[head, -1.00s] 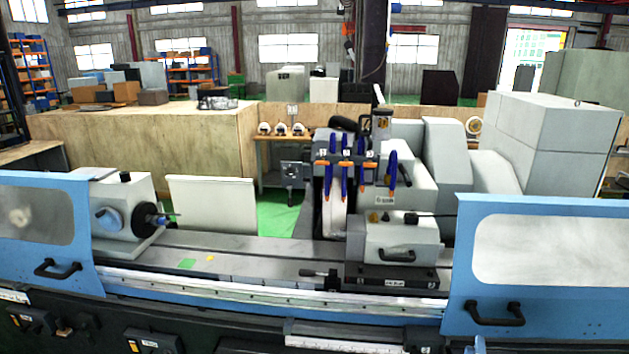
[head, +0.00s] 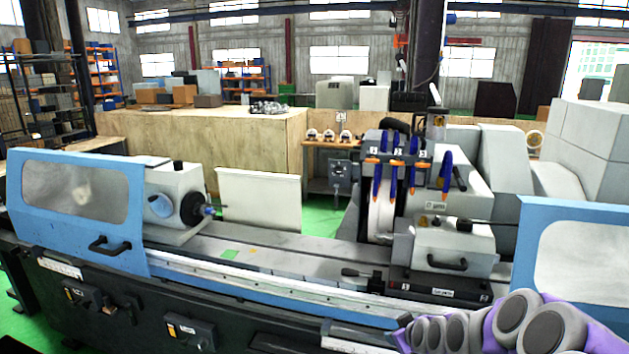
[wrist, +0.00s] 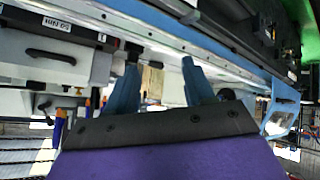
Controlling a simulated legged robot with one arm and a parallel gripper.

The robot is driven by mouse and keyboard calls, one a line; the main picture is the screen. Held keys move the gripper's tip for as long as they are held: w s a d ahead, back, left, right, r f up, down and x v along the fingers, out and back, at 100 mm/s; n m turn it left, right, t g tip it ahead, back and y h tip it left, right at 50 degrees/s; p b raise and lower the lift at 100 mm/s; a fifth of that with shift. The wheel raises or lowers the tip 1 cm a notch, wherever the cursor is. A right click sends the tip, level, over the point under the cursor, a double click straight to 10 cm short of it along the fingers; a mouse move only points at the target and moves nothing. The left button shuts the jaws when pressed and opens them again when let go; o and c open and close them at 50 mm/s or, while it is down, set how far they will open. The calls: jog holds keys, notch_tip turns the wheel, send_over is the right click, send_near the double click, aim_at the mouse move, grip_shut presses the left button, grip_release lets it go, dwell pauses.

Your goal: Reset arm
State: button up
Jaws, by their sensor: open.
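My gripper (wrist: 159,66) shows in the wrist view with its two blue fingers spread wide apart and nothing between them. Beyond the fingers, that view shows the machine bed edge and blue panels, seemingly upside down. In the head view, the purple and grey part of my arm (head: 510,325) fills the bottom right, in front of the grinder's right blue door (head: 575,212). My fingers cannot be made out there. The cylindrical grinder's left blue door (head: 115,205) stands to the left.
The grinder bed (head: 290,250) runs across the middle, between the workhead (head: 175,195) and the wheel housing (head: 445,245). A pale panel (head: 258,200) stands behind it. Wooden partitions (head: 200,140) and shelves (head: 35,105) lie further back. Green floor shows at lower left.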

jog(key=s+a+r+m+g+b, duration=0.15)
jog(key=s+a, duration=0.25)
jog(key=s, duration=0.4)
jog(key=s+a+r+n+g+b, duration=0.1)
jog(key=s+a+g+b, duration=0.2)
jog(key=s, duration=0.5)
jog(key=s+a+m+g+h+b, duration=0.1)
jog(key=s+m+g, duration=0.4)
jog(key=s, duration=2.4)
jog(key=shift+s+a+g+b, duration=0.2)
jog(key=shift+s+g+b, duration=0.05)
jog(key=shift+g+b, duration=0.6)
jog(key=shift+r, duration=0.1)
jog(key=shift+c, duration=0.8)
jog(key=shift+d+m, duration=0.15)
jog(key=shift+m, duration=0.1)
jog(key=shift+c, duration=0.2)
